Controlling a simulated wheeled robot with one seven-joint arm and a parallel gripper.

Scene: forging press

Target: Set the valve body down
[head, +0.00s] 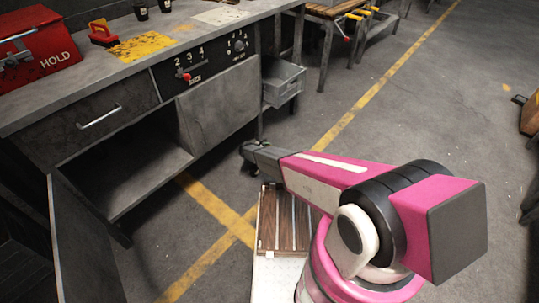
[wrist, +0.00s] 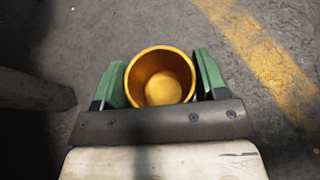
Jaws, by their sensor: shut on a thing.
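The valve body (wrist: 160,77) appears in the wrist view as a round, hollow, gold-coloured cup, seen into its open top. My gripper (wrist: 160,80) is shut on it, with one green finger pad against each side. Grey floor shows around and beyond it. In the head view my gripper (head: 250,150) is at the end of the outstretched pink arm, low in front of the workbench (head: 215,62) and right of its open compartment. The valve body cannot be made out there. Its height above the floor is hard to tell.
The bench top holds a red HOLD box (head: 38,50), a yellow patch (head: 141,47), a red-handled item (head: 103,33) and dark cups. An open door (head: 85,245) stands at lower left. A slatted wooden surface (head: 284,222) lies below my arm. Open floor (head: 430,110) lies right.

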